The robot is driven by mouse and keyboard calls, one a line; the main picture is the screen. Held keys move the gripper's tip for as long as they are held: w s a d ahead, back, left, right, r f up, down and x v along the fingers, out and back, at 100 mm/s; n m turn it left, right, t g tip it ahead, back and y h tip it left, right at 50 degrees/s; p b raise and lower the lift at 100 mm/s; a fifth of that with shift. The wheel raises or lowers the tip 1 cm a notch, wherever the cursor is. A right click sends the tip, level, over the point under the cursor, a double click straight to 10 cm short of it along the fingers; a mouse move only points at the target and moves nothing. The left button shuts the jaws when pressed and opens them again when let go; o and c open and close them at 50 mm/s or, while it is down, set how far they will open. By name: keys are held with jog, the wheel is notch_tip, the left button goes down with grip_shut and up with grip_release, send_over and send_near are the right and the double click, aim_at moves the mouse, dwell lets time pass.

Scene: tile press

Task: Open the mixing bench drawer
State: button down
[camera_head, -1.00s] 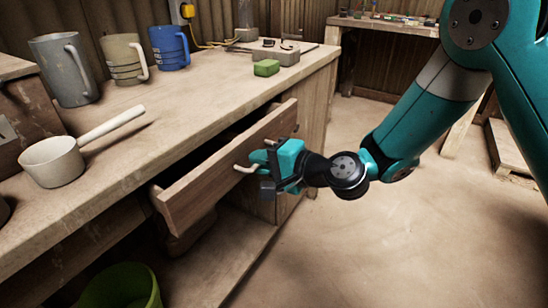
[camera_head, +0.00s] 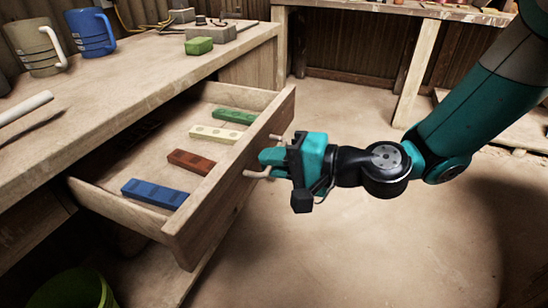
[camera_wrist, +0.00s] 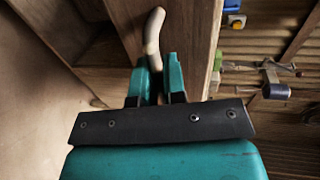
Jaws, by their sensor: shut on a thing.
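The mixing bench drawer (camera_head: 218,206) is pulled well out from under the bench top. Its pale handle (camera_head: 257,174) is on the front panel. My gripper (camera_head: 270,158) is at the drawer front, shut on the handle. In the wrist view the teal fingers (camera_wrist: 158,80) close around the lower part of the handle (camera_wrist: 153,32), and its curved end sticks out beyond them. Inside the drawer lie a blue block (camera_head: 154,193), a red-brown block (camera_head: 191,162), a cream block (camera_head: 216,134) and a green block (camera_head: 234,116), apart from one another in a row.
On the bench top (camera_head: 130,92) stand a beige mug (camera_head: 32,48), a blue mug (camera_head: 91,33), a grey block-like device (camera_head: 225,31) and a green sponge-like block (camera_head: 199,46). A green bucket (camera_head: 72,290) is at lower left. The floor right of the drawer is clear.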

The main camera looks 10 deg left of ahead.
jog(key=c, duration=1.2)
grip_release()
jog(key=b+v, duration=0.6)
jog(key=v, duration=1.1)
jog(key=shift+d, duration=0.2)
